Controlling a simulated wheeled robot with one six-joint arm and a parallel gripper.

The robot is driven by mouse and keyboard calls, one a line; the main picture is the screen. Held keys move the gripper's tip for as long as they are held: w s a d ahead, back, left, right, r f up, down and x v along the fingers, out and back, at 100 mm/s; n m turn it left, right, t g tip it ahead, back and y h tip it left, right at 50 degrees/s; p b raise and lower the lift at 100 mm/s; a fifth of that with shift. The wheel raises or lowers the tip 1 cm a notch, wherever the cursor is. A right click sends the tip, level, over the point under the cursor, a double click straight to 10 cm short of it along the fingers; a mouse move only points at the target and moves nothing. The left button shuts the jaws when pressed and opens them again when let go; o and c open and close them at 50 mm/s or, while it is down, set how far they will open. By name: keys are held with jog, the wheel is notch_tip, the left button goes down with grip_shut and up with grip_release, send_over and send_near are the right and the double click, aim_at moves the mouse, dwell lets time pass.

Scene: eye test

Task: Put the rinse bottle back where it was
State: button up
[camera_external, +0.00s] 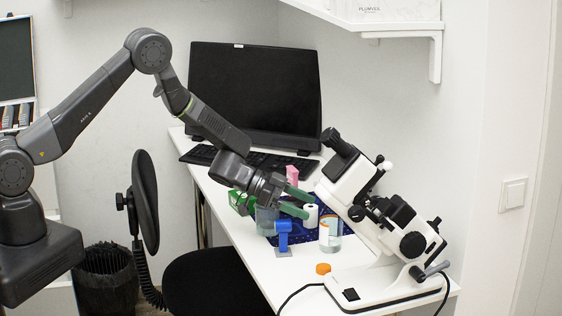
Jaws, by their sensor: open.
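My gripper (304,204) is open above the desk, with its two green fingers pointing right and apart. A small white cylinder (311,217) stands just beyond the fingertips; I cannot tell whether they touch it. A clear container with an orange mark (330,236) stands right of the gripper, by the microscope. Another clear container (265,222) shows below the gripper, partly hidden by it. I cannot tell which of these is the rinse bottle. Nothing is clearly held between the fingers.
A white microscope (375,215) fills the desk's right side. A blue stand (283,238), green object (241,203), pink object (292,174) and orange cap (323,268) are nearby. A keyboard (240,163) and monitor (255,95) stand behind. The white desk (245,248) has bare room at front left.

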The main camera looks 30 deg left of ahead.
jog(key=v, duration=0.4)
